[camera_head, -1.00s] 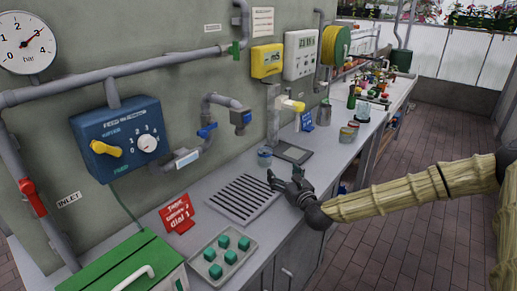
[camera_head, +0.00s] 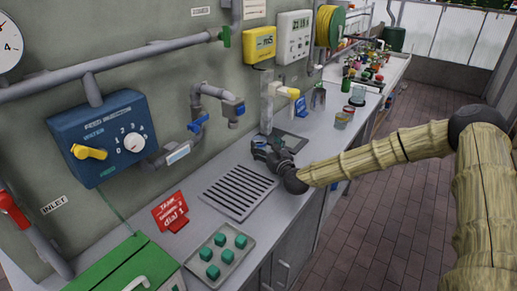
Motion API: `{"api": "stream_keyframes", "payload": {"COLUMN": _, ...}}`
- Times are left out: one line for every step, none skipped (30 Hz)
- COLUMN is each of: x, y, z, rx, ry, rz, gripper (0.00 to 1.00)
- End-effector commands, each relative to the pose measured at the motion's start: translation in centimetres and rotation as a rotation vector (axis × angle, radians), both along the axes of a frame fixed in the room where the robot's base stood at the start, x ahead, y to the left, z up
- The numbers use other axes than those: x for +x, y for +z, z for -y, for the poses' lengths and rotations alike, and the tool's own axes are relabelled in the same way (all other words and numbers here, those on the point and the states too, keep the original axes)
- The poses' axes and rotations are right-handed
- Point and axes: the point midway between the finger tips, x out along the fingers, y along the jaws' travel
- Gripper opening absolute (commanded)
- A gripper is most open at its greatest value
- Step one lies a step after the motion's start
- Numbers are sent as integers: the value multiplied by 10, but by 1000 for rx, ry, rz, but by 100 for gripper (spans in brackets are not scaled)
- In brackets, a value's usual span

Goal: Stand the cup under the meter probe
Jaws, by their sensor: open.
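The meter stand (camera_head: 267,108) is a pale upright post on a dark base plate (camera_head: 290,141) at the back of the counter. Its arm carries a yellow and white head (camera_head: 289,92) above the plate; the probe tip is too small to make out. My gripper (camera_head: 262,148) is dark and open, low over the counter between the drain grating and the base plate. The small blue-grey cup stood at this spot earlier. It is now mostly or wholly hidden by my gripper, and I cannot tell whether the fingers touch it.
A slotted drain grating (camera_head: 240,191) lies in front of my gripper. A red sign (camera_head: 170,211) and a tray of green blocks (camera_head: 221,262) are nearer. A pipe with a blue-handled tap (camera_head: 198,123) juts from the wall. Jars (camera_head: 344,118) stand right of the stand.

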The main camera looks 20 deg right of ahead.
Motion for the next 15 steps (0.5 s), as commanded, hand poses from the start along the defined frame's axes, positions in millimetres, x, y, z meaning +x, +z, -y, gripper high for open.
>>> {"api": "stream_keyframes", "payload": {"x": 3, "y": 1, "z": -2, "rx": -1, "ry": 1, "rz": -1, "gripper": 78}}
{"api": "stream_keyframes", "payload": {"x": 6, "y": 1, "z": -3, "rx": -2, "ry": 1, "rz": -1, "gripper": 78}}
{"api": "stream_keyframes", "payload": {"x": 10, "y": 0, "z": -4, "rx": -2, "ry": 2, "rz": -2, "gripper": 78}}
{"api": "stream_keyframes", "payload": {"x": 13, "y": 0, "z": -6, "rx": -2, "ry": 3, "rz": -2, "gripper": 78}}
{"api": "stream_keyframes", "payload": {"x": 17, "y": -1, "z": -8, "rx": -1, "ry": 3, "rz": -3, "gripper": 78}}
{"api": "stream_keyframes", "payload": {"x": 22, "y": -1, "z": -10, "rx": -2, "ry": 3, "rz": -2, "gripper": 78}}
{"api": "stream_keyframes", "payload": {"x": 25, "y": -1, "z": -11, "rx": -2, "ry": 3, "rz": -2, "gripper": 78}}
{"api": "stream_keyframes", "payload": {"x": 28, "y": -2, "z": -11, "rx": -2, "ry": 3, "rz": -2, "gripper": 78}}
{"api": "stream_keyframes", "payload": {"x": 32, "y": -2, "z": -12, "rx": -2, "ry": 3, "rz": -2, "gripper": 78}}
{"api": "stream_keyframes", "payload": {"x": 36, "y": -3, "z": -13, "rx": -1, "ry": 3, "rz": -2, "gripper": 78}}
{"api": "stream_keyframes", "payload": {"x": 39, "y": -3, "z": -13, "rx": -1, "ry": 3, "rz": -2, "gripper": 78}}
{"api": "stream_keyframes", "payload": {"x": 42, "y": -3, "z": -13, "rx": -2, "ry": 2, "rz": -2, "gripper": 78}}
{"api": "stream_keyframes", "payload": {"x": 44, "y": -4, "z": -13, "rx": -2, "ry": 3, "rz": -2, "gripper": 78}}
{"api": "stream_keyframes", "payload": {"x": 46, "y": -4, "z": -14, "rx": -1, "ry": 3, "rz": -2, "gripper": 78}}
{"api": "stream_keyframes", "payload": {"x": 48, "y": -4, "z": -14, "rx": -1, "ry": 3, "rz": -2, "gripper": 78}}
